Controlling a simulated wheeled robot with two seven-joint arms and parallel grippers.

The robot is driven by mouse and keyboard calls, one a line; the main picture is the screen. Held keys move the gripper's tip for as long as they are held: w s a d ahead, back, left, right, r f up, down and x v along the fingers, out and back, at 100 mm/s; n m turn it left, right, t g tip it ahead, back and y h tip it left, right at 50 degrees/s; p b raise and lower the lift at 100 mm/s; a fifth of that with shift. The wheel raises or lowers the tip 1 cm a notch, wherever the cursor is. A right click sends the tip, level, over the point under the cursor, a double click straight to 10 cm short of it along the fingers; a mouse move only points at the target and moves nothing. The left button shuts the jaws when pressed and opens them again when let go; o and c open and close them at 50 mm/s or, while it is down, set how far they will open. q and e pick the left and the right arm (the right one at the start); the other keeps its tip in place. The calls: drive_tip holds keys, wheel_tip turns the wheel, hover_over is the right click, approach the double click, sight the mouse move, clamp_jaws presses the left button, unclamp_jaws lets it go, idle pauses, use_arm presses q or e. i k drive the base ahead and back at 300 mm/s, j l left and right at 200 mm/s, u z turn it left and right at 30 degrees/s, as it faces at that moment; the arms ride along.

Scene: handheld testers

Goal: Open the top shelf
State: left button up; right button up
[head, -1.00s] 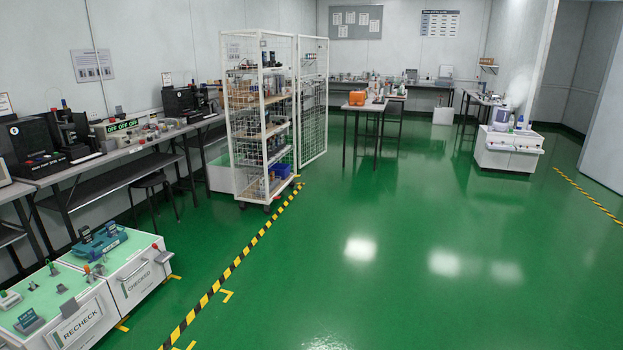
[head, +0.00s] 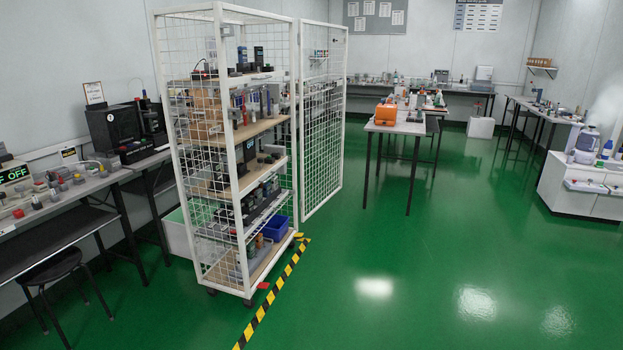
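A white wire-mesh cage cart (head: 222,180) with several shelves stands left of the middle in the head view. Its mesh door (head: 322,120) stands swung open at its right side. The top shelf (head: 240,77) holds dark handheld devices and is at the upper part of the cart. The wooden shelf below it (head: 255,129) holds several upright devices and boxes. A blue bin (head: 275,229) sits on the low level. Neither of my grippers is in view.
A workbench with testers (head: 60,200) and a black stool (head: 55,275) stand at the left. A table with an orange case (head: 386,114) stands behind at the right. A yellow-black floor stripe (head: 272,293) runs by the cart. Green floor to the right is clear.

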sight(245, 73)
drive_tip(key=i, duration=1.7)
